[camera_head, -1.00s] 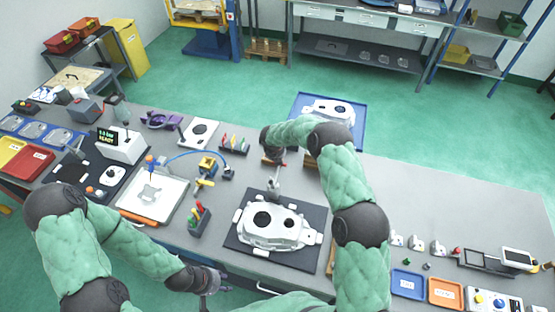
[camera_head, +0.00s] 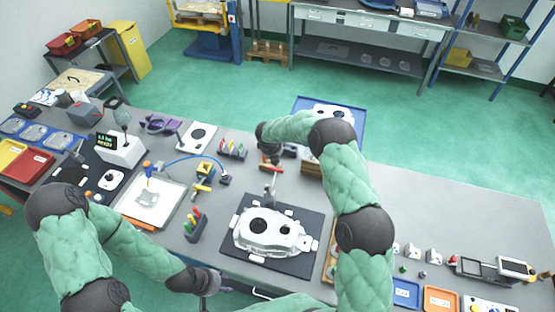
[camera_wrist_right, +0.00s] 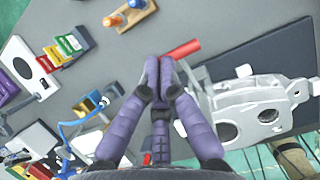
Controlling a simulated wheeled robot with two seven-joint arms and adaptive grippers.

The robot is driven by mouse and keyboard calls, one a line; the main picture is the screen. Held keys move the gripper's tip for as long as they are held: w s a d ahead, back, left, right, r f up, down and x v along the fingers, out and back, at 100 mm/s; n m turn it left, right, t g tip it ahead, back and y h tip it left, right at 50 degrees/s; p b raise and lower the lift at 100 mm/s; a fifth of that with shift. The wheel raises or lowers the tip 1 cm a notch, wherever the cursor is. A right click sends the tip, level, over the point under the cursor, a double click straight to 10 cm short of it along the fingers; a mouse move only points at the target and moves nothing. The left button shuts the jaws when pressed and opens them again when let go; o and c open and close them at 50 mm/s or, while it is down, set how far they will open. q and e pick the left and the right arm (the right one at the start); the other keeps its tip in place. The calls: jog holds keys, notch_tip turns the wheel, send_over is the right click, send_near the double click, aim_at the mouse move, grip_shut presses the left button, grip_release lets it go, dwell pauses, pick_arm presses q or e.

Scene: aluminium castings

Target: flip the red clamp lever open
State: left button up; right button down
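The red clamp lever (camera_wrist_right: 183,49) is a short red bar in the right wrist view, just past my right fingertips. Its near end is partly hidden behind them. My right gripper (camera_wrist_right: 158,66) has its fingers together at that end; whether the lever is between them is unclear. In the head view my right gripper (camera_head: 270,187) is small and hangs just behind the silvery casting (camera_head: 272,238). The casting also shows in the wrist view (camera_wrist_right: 225,105). My left gripper (camera_head: 210,283) is low at the table's front edge, away from the casting; its fingers are unclear.
The casting lies on a dark mat (camera_head: 300,262). A tool holder (camera_head: 195,224) and white tray (camera_head: 165,208) stand to its left. Blue (camera_head: 405,294) and orange (camera_head: 441,300) bins are at the right. The table's right rear is mostly clear.

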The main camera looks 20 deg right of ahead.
notch_tip(320, 180, up, 9)
jog(key=shift+s+a+f+b, duration=0.15)
jog(key=shift+a+b, duration=0.05)
jog(key=shift+b, duration=0.25)
jog(key=shift+f, duration=0.1)
